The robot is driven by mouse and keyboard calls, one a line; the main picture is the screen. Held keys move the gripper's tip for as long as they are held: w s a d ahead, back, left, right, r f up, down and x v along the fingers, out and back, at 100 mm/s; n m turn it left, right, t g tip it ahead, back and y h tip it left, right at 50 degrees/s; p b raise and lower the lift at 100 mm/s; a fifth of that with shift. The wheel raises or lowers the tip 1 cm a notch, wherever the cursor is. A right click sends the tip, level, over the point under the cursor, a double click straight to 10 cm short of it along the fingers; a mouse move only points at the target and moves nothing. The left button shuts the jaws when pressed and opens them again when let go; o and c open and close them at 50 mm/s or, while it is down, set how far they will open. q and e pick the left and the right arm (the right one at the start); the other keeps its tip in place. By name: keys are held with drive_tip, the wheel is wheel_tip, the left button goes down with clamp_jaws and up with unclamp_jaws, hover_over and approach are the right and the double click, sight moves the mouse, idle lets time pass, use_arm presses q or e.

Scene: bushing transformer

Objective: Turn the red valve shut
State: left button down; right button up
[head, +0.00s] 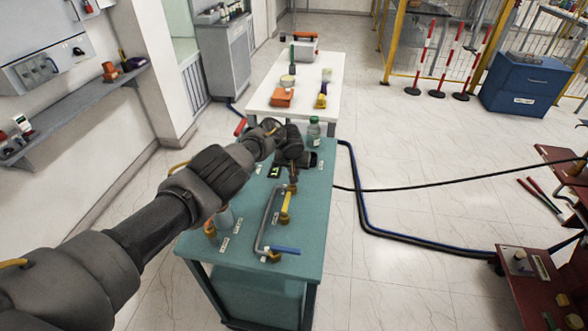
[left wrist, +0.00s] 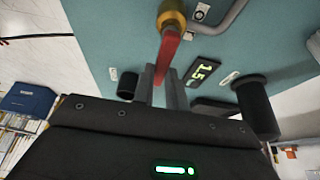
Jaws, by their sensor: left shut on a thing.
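The red valve handle (left wrist: 168,50) shows in the left wrist view as a red lever extending from a brass valve body (left wrist: 171,14). My left gripper (left wrist: 162,88) is shut on this lever, with its fingers on either side of the lever's end. In the head view my left gripper (head: 291,172) is over the middle of the teal table (head: 310,225), just behind a brass fitting (head: 291,188). The red lever is hidden there by the gripper and wrist. My right gripper is not in view.
A yellow-handled valve (head: 286,207) and a blue-handled valve (head: 285,250) sit on the grey pipe nearer the front. A green-capped bottle (head: 313,130) stands at the back right. A small digital display (left wrist: 206,71) lies beside the lever. A white table (head: 262,92) stands behind.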

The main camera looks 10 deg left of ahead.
use_arm(q)
drive_tip(key=c, duration=1.4)
unclamp_jaws()
drive_tip(key=shift+s+r+p, duration=0.1)
drive_tip(key=shift+r+p, duration=0.4)
drive_tip(key=shift+p, duration=0.05)
drive_tip(key=p+v, duration=0.2)
drive_tip(key=shift+r, duration=0.25)
drive_tip(key=p+v, duration=0.1)
drive_tip(key=v, duration=0.6)
drive_tip(key=shift+s+p, duration=0.3)
drive_tip(key=shift+p, duration=0.05)
